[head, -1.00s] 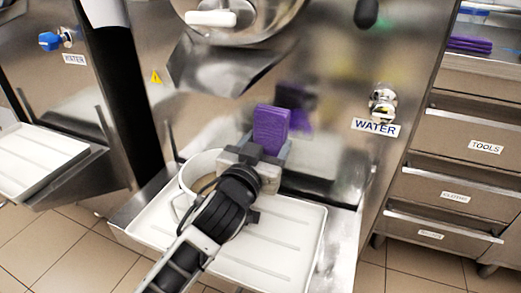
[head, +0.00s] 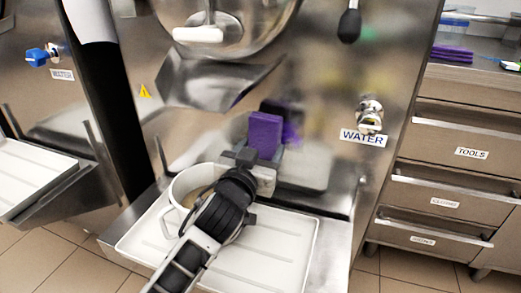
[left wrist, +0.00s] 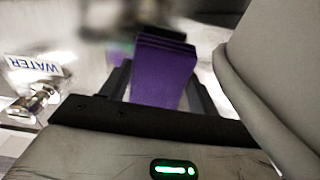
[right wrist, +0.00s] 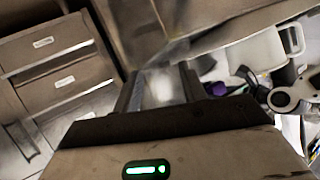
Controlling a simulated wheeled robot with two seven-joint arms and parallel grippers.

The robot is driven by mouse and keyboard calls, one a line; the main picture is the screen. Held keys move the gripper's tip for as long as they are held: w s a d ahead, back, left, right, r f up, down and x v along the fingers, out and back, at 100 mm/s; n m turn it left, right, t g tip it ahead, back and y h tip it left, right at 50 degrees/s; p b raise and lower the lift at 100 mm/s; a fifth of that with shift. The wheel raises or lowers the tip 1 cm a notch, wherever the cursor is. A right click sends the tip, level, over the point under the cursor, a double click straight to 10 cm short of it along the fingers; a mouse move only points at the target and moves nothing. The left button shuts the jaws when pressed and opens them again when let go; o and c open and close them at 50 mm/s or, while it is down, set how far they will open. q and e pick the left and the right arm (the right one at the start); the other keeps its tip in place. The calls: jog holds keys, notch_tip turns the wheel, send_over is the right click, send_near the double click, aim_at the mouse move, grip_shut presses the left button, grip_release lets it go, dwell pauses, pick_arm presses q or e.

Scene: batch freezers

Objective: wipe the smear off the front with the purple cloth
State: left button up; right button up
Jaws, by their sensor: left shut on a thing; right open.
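My left gripper (head: 259,163) is shut on the folded purple cloth (head: 265,134) and holds it upright at the freezer's steel front (head: 320,100). The cloth (left wrist: 163,72) also shows between the fingers in the left wrist view. Its reflection shows close beside it on the steel; I cannot tell whether cloth and front touch. Faint yellowish blur shows on the front above and right of the cloth, but I cannot tell smear from reflection. My right gripper (right wrist: 160,88) is open and empty in the right wrist view; it is outside the head view.
A white pot (head: 180,188) stands on the white drip tray (head: 265,262), beside my left gripper. A water tap (head: 369,115) sticks out right of the cloth. The steel chute (head: 215,82) juts out above. More purple cloths (head: 452,53) lie on the drawer unit (head: 440,175).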

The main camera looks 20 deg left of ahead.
pick_arm(q)
jog(key=shift+w, duration=1.05)
jog(key=shift+d, duration=0.1)
